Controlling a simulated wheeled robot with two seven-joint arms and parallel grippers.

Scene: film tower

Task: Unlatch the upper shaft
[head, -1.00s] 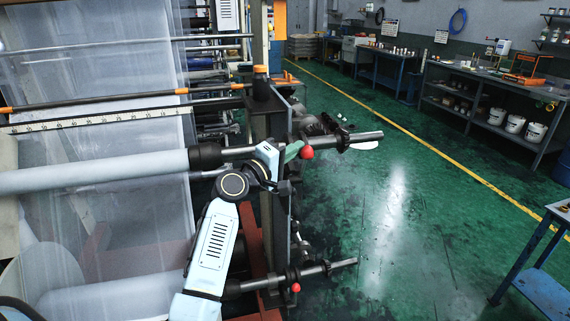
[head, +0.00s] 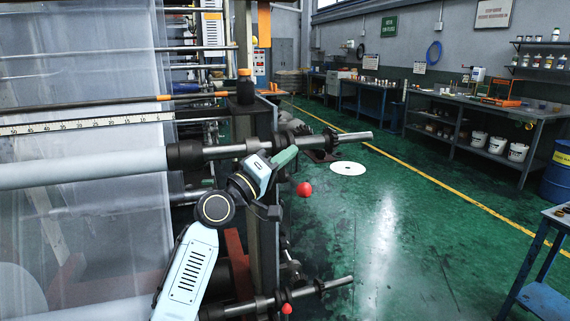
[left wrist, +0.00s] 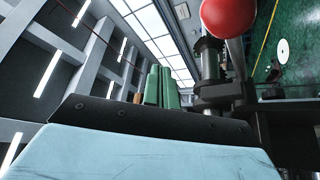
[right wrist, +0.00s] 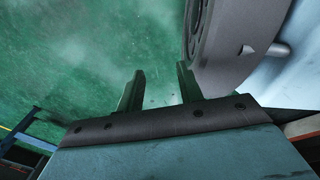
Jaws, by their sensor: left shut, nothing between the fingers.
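The upper shaft (head: 345,137) runs through a dark holder on the machine's frame, its bare metal end sticking out to the right. A red ball knob (head: 304,189) shows clearly below this shaft, right of my left wrist. My left gripper (head: 286,157) is just under the shaft, its green fingers shut and empty, above and left of the knob. In the left wrist view the knob (left wrist: 230,14) is close on its stem, apart from the fingers (left wrist: 160,86). The latch itself is mostly hidden. In the right wrist view my right gripper (right wrist: 160,88) is open and empty over green floor.
A lower shaft (head: 325,287) with its own red knob (head: 286,309) sticks out below. The white film roll (head: 80,166) is on the left. Green floor is free to the right, with a white disc (head: 348,168) on it. A blue table (head: 540,290) stands at lower right.

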